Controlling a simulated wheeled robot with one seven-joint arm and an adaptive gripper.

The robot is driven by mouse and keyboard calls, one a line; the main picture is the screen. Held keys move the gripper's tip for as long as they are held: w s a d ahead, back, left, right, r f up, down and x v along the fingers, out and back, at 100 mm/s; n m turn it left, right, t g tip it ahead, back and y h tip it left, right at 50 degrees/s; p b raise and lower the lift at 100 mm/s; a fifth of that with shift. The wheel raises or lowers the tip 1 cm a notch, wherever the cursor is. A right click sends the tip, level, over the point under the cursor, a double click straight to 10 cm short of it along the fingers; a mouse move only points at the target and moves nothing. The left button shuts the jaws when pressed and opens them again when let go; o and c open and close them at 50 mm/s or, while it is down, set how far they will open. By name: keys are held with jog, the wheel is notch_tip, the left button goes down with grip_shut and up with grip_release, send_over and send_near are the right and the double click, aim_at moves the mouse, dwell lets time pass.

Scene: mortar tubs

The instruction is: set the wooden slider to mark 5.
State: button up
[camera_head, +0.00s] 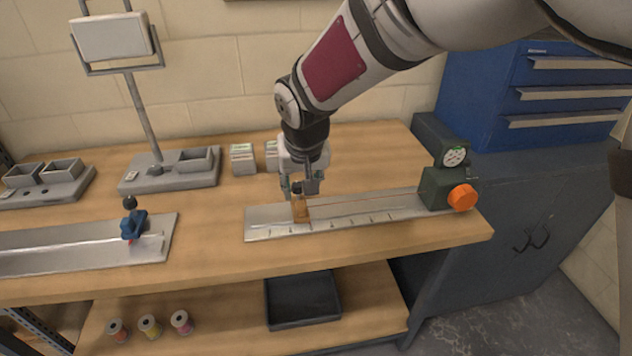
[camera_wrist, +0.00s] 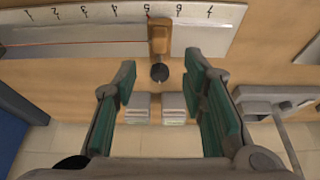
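The wooden slider (camera_head: 300,209) stands on the pale metal scale plate (camera_head: 400,208) below my gripper (camera_head: 299,186). In the wrist view the slider (camera_wrist: 160,38) shows as a wooden block with a dark round knob (camera_wrist: 159,72). In the wrist view my gripper (camera_wrist: 160,80) is open, with one green-padded finger on each side of the knob's line and visible gaps. No contact with the slider shows.
A dark green housing with a dial (camera_head: 454,157) and orange knob (camera_head: 462,198) stands at the plate's right end. Another plate with a blue slider (camera_head: 133,226) lies left. Small stacked blocks (camera_head: 243,159) and a grey stand (camera_head: 170,172) are behind. The bench front is clear.

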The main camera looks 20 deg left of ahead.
jog(key=shift+v, duration=1.2)
jog(key=s+d+r+m, duration=0.1)
jog(key=d+r, duration=0.3)
jog(key=d, duration=0.5)
jog(key=d+r+m+h, duration=0.1)
jog(key=d+r, duration=0.2)
jog(key=d, duration=0.5)
jog(key=s+d+r+m, duration=0.1)
jog(key=d+r, duration=0.3)
jog(key=d, duration=0.5)
jog(key=s+d+m+t+h, duration=0.1)
jog(key=s+d+m, duration=0.2)
jog(key=s+d, duration=1.4)
jog(key=shift+s+f+m, duration=0.4)
jog(key=shift+s+f, duration=0.05)
jog(key=shift+s, duration=0.2)
jog(key=shift+d, duration=0.1)
